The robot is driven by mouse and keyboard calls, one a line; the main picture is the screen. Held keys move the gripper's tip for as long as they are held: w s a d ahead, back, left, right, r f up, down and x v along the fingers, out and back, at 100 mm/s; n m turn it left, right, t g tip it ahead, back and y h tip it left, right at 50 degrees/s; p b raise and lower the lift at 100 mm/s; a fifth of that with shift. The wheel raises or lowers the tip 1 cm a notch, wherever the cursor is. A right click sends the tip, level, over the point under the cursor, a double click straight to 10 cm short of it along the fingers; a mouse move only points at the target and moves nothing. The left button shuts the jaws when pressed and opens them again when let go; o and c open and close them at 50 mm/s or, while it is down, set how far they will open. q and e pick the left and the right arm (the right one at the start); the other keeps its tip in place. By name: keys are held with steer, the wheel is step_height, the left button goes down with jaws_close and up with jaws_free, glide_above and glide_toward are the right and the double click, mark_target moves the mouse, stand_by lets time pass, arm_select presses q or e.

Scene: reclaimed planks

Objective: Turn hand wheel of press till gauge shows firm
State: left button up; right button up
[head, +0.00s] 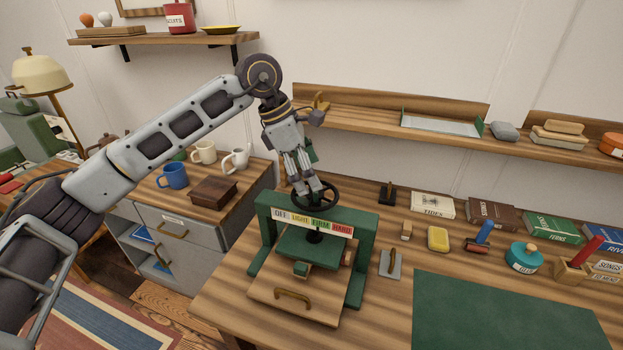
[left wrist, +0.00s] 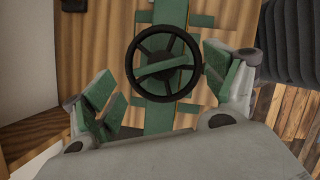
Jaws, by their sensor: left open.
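The green press (head: 362,233) stands on the wooden bench with a black hand wheel (head: 316,197) on top. The spoked wheel also shows in the left wrist view (left wrist: 164,91). A gauge strip (head: 312,223) on the press front reads OFF, LIGHT, FIRM, HARD; I cannot make out a pointer position. My left gripper (head: 313,188) points down at the wheel. In the left wrist view its open fingers (left wrist: 167,95) are on either side of the wheel, with a gap on the left; contact on the right is unclear. My right gripper is not in view.
A wooden board with a handle (head: 290,310) lies at the press base. A green mat (head: 500,315) covers the right front of the bench. A yellow block (head: 438,239), a roller (head: 480,238) and books (head: 433,205) lie to the right. A shelf (head: 370,115) runs behind.

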arm_select(q)
steer(key=v, duration=0.9)
stand_by(1.6)
